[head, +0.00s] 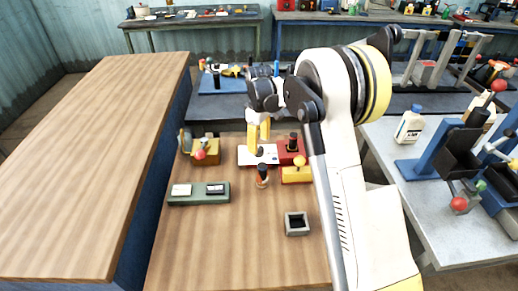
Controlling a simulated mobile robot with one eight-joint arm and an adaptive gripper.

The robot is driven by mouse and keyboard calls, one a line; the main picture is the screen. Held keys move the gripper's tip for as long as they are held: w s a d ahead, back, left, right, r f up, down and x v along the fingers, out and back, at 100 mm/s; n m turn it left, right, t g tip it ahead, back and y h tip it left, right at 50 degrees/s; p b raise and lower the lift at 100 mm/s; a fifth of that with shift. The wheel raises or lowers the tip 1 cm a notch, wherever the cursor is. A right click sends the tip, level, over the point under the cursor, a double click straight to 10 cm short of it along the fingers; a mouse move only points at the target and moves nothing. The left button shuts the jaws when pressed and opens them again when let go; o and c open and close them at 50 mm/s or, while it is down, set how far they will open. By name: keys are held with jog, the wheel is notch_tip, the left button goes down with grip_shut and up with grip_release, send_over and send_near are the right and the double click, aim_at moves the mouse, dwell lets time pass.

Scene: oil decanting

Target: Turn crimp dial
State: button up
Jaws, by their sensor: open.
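My gripper (258,134) has two yellow fingers that point down, apart and empty, just above a white plate (246,158) on the wooden bench. No part is clearly marked as the crimp dial. A red block (283,158) with an upright black knob (293,142) stands right of the plate. A yellow block (296,176) with a round yellow knob (299,161) sits in front of it. A yellow device (206,158) with a grey disc (185,140) and a red ball (200,155) stands left of my gripper. Contact between the fingertips and the plate cannot be told.
A small black-topped cylinder (262,178) stands in front of the plate. A green tray (198,200) with two small blocks is at left, and a grey open box (297,232) nearer. The bench front left is clear. A grey table (388,145) with machines stands right.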

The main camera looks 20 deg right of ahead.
aim_at(259, 149)
notch_tip(259, 149, up, 9)
dwell(0.3)
jog(key=s+r+m+t, duration=0.35)
jog(key=s+r, duration=0.75)
jog(key=s, duration=0.5)
jog(key=s+f+m+t, duration=0.2)
jog(key=s, duration=0.7)
jog(key=s+f+m+t, duration=0.1)
jog(key=s+f+m, duration=0.1)
jog(key=s, duration=0.6)
jog(key=shift+s+f+m+t, duration=0.15)
jog(key=shift+s+m+t, duration=0.25)
jog(key=shift+m, duration=0.45)
